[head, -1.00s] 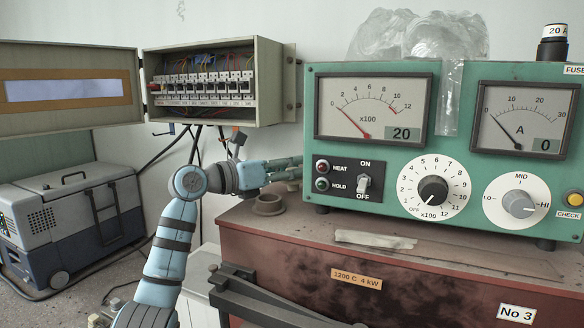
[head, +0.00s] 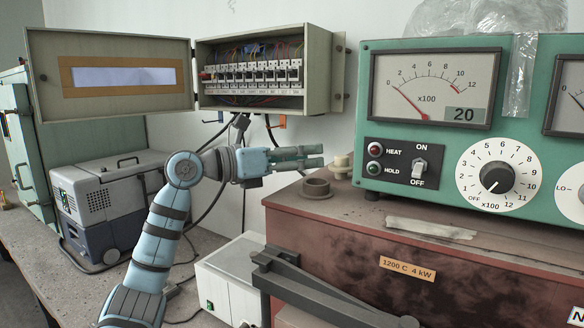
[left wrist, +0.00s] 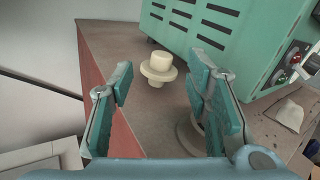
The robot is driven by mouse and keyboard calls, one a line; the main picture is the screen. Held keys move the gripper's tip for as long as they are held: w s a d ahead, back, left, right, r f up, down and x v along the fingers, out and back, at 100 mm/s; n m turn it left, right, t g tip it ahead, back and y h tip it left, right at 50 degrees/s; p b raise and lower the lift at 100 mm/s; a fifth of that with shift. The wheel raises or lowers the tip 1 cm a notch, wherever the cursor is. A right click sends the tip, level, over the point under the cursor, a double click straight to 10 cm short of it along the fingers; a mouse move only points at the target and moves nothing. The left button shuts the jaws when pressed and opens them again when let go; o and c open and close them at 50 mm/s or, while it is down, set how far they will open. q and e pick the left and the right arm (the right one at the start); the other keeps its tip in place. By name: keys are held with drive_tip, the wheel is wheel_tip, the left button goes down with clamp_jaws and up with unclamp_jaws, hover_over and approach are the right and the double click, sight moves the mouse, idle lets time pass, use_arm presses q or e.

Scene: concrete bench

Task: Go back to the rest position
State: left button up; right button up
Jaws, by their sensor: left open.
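My left gripper (head: 318,156) is at the middle of the head view, above the left end of the rusty red furnace box, beside the green instrument console (head: 440,140). In the left wrist view its two teal fingers (left wrist: 160,85) are spread with nothing between them. A cream flanged plug (head: 341,166) stands on the furnace top just beyond the fingertips, apart from them; it also shows in the left wrist view (left wrist: 159,68). My right gripper is in neither view.
A grey ring (head: 316,187) sits on the furnace top (head: 300,200) below the gripper. An open fuse box (head: 320,70) hangs on the wall behind. A white box (head: 230,275) stands below the arm.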

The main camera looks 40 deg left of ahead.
use_arm(q)
drive_tip(key=v, duration=0.3)
drive_tip(key=shift+b, duration=0.35)
